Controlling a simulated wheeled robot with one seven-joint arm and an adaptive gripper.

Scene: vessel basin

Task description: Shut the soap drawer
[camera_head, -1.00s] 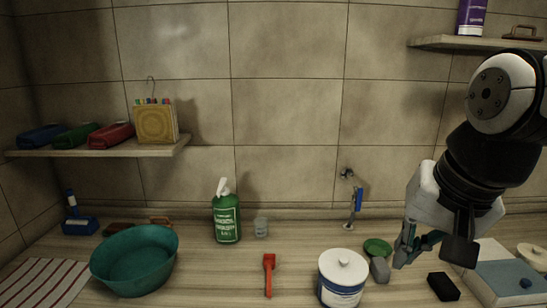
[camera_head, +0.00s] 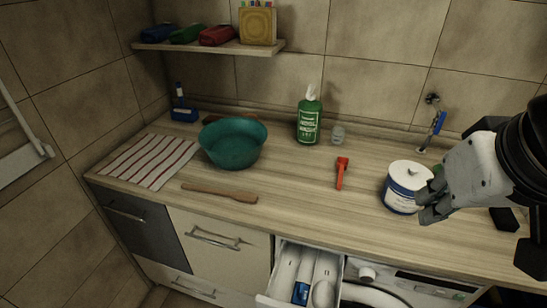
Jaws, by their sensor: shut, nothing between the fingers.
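The soap drawer (camera_head: 267,300) is pulled out below the front edge of the worktop, at the bottom of the head view. It is light, with long compartments that hold a blue-and-white item (camera_head: 301,292) and a pale rounded piece. Its front is partly cut off by the frame's bottom edge. It sits left of the washing machine panel (camera_head: 425,284). My gripper (camera_head: 428,211) is shut and empty, above the worktop at the right, up and to the right of the drawer. It overlaps the white tub in the picture; contact cannot be told.
The worktop (camera_head: 290,205) carries a white tub (camera_head: 403,187), a red-orange tool (camera_head: 342,172), a wooden stick (camera_head: 220,193), a teal basin (camera_head: 233,143), a green bottle (camera_head: 309,118) and a striped cloth (camera_head: 150,160). Cabinet fronts (camera_head: 220,252) lie left of the drawer.

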